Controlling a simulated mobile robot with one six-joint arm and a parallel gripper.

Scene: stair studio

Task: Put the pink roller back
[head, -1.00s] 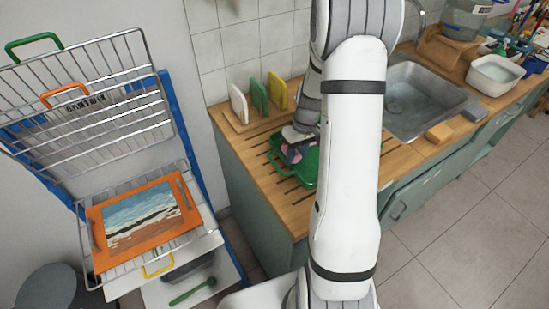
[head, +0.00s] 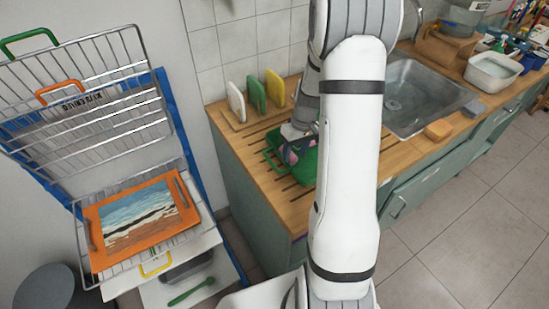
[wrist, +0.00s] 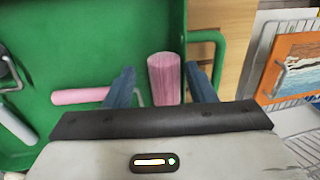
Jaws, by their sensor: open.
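The pink roller lies in the green tray (head: 308,170) on the wooden counter. In the wrist view its fuzzy pink sleeve (wrist: 165,78) is near the tray's right rim, and its pink handle (wrist: 80,96) points left. My gripper (wrist: 161,88) is open, with one dark blue finger on each side of the sleeve in the picture. I cannot tell whether either finger touches it. The sleeve's near end is hidden behind the gripper body. In the head view my gripper (head: 292,132) is over the tray, and only a bit of pink shows below it.
A second roller (wrist: 15,125) lies at the tray's left. A rack holding white, green and yellow boards (head: 257,92) stands behind the tray. The sink (head: 415,95) is to the right. A wire rack (head: 90,85) with an orange-framed picture (head: 135,220) stands left.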

